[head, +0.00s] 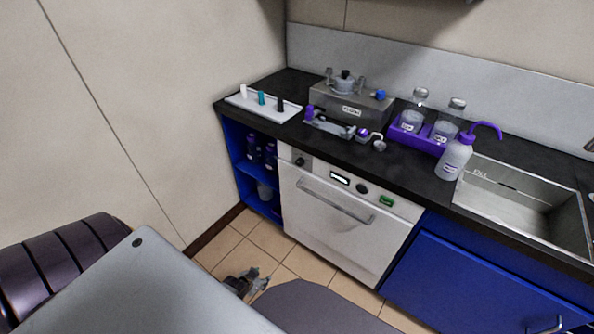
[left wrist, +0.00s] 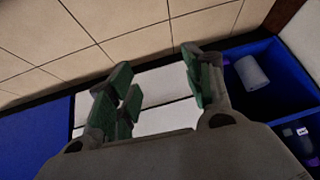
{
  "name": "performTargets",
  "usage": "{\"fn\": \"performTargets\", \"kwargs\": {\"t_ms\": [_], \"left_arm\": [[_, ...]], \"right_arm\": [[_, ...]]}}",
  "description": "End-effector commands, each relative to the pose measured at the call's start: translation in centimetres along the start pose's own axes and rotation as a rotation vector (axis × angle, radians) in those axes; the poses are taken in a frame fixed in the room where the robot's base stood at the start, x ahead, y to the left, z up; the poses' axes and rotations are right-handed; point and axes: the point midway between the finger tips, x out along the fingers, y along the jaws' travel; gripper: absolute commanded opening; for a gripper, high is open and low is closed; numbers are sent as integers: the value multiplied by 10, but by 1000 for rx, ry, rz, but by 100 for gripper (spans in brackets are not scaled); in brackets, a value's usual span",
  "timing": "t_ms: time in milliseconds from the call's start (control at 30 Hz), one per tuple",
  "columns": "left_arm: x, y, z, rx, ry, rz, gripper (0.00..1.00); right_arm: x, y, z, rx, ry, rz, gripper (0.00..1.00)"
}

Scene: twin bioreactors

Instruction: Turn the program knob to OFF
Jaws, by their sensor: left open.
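The white washer (head: 335,215) stands under the black counter. Its top panel carries a dark round knob (head: 299,161) at the left, a small lit display (head: 340,180), another dark round knob (head: 362,188) and a green button (head: 386,201). Knob labels and pointer positions are too small to read, so I cannot tell which is the program knob. My left gripper (head: 256,279) is low over the floor in front of the washer, apart from the panel. In the left wrist view its green-padded fingers (left wrist: 158,84) are open and empty before the white washer front (left wrist: 158,112). The right gripper is not seen.
A horizontal handle (head: 335,200) sticks out from the washer door. A blue open shelf (head: 240,165) with bottles is left of it, a blue cabinet (head: 470,290) right. The counter holds a white tray (head: 248,106), purple rack (head: 420,142), wash bottle (head: 455,158) and sink (head: 525,205).

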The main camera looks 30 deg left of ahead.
Motion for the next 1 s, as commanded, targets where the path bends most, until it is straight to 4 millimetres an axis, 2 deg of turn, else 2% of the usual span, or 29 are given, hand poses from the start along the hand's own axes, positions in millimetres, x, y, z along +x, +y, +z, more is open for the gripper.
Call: {"fn": "performTargets", "kwargs": {"t_ms": [167,467,767,1000], "left_arm": [[2,-21,-49,-22,110,-12,51],[-15,-50,-133,-47,293,-21,51],[-50,-70,-212,-51,477,-18,51],[-90,-77,-269,-40,623,-5,51]], "right_arm": [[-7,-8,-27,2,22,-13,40],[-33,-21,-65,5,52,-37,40],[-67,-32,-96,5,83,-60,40],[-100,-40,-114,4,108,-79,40]]}}
